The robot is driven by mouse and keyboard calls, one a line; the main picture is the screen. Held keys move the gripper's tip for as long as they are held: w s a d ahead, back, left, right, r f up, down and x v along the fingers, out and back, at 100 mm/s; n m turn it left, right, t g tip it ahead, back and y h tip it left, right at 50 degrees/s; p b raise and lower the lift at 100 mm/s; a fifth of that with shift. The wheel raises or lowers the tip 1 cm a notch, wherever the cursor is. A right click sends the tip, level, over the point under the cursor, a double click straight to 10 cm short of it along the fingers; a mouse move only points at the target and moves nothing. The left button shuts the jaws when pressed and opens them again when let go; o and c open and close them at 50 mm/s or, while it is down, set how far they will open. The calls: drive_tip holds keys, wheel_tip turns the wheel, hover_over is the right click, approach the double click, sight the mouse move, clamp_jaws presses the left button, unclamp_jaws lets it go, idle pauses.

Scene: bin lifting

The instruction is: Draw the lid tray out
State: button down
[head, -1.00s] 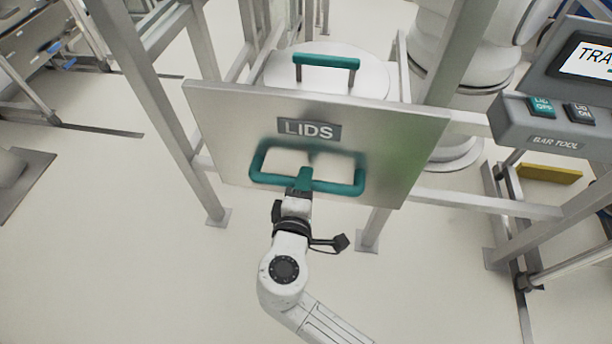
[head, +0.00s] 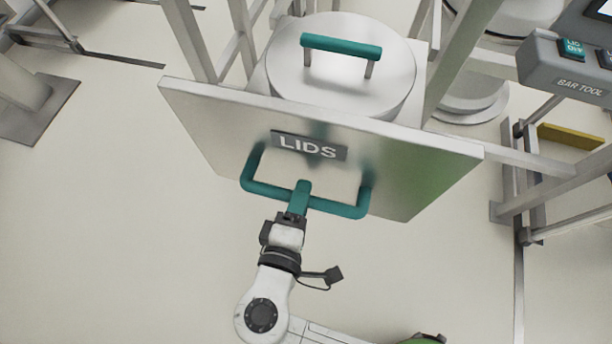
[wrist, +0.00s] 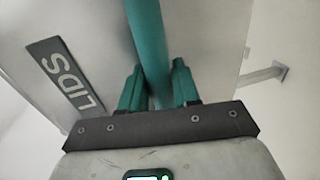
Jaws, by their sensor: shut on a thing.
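The lid tray has a flat metal front panel (head: 225,120) marked LIDS and a teal U-shaped handle (head: 335,207). In the wrist view the two teal fingers (wrist: 158,85) stand on either side of the handle bar (wrist: 149,35). A round metal lid (head: 290,75) with its own teal grip (head: 340,46) lies on the tray behind the panel. The tray stands partly out of its metal frame; its inner end is hidden.
A frame post (head: 460,60) stands just right of the lid. A grey control box (head: 565,70) labelled BAR TOOL is at the upper right, with a yellow bar (head: 570,136) below it. The pale floor (head: 110,220) in front and to the left is clear.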

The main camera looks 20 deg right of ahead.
drive_tip(key=shift+s+a, duration=0.2)
drive_tip(key=shift+s, duration=0.15)
drive_tip(key=c, duration=0.9)
unclamp_jaws()
drive_tip(key=shift+c, duration=0.2)
drive_tip(key=v, duration=1)
drive_tip(key=shift+s+a+b, duration=0.25)
drive_tip(key=shift+b, duration=0.2)
drive_tip(key=shift+d, duration=0.1)
